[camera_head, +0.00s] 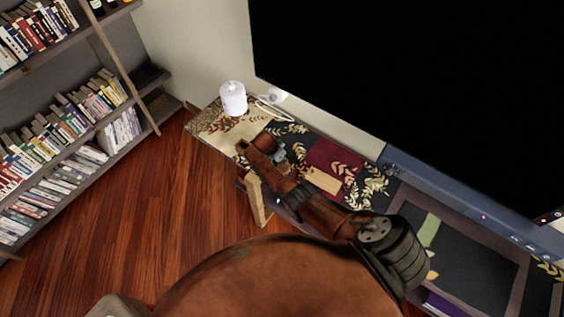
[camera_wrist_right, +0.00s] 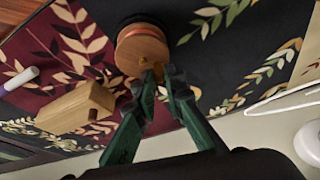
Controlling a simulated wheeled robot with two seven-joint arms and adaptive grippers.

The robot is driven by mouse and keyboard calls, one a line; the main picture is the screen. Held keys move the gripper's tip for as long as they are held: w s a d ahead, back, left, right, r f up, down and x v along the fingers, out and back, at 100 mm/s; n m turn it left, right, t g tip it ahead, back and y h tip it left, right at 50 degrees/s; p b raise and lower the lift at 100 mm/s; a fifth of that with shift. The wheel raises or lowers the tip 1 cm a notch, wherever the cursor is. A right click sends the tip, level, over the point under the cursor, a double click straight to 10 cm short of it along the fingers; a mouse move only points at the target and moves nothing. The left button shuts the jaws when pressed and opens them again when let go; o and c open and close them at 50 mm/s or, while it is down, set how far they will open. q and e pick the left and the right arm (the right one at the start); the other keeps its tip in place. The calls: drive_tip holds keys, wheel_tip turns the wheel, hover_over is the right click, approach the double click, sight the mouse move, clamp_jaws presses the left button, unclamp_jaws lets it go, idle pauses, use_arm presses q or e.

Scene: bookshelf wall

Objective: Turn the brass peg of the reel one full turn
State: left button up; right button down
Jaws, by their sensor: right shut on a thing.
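The reel (camera_wrist_right: 142,50) shows in the right wrist view as a round light-wood disc with a dark and reddish rim behind it. A small pale dot marks its middle. The brass peg (camera_wrist_right: 158,69) sits near the disc's lower right edge and is mostly hidden by the fingertips. My right gripper (camera_wrist_right: 165,75), with dark green fingers, is shut on the peg at the disc's face. In the head view my right arm reaches across the patterned surface and hides the reel. My left gripper is not in view.
A wooden block (camera_wrist_right: 75,108) lies left of my right gripper; it also shows in the head view (camera_head: 322,180). A whitish rod (camera_wrist_right: 21,78) lies further left. A white canister (camera_head: 233,98) stands on the surface's far end. A large dark screen (camera_head: 420,90) rises behind. Bookshelves (camera_head: 60,130) stand left.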

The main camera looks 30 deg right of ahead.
drive_tip(key=shift+d+m+g+b, duration=0.1)
drive_tip(key=shift+m+g+b, duration=0.2)
drive_tip(key=shift+m+b, duration=0.3)
drive_tip(key=c, duration=2)
unclamp_jaws()
drive_tip(key=shift+a+r, duration=0.25)
drive_tip(key=shift+r, duration=0.3)
drive_tip(key=v, duration=1)
drive_tip(key=shift+a+r, duration=0.15)
drive_tip(key=shift+r, duration=0.2)
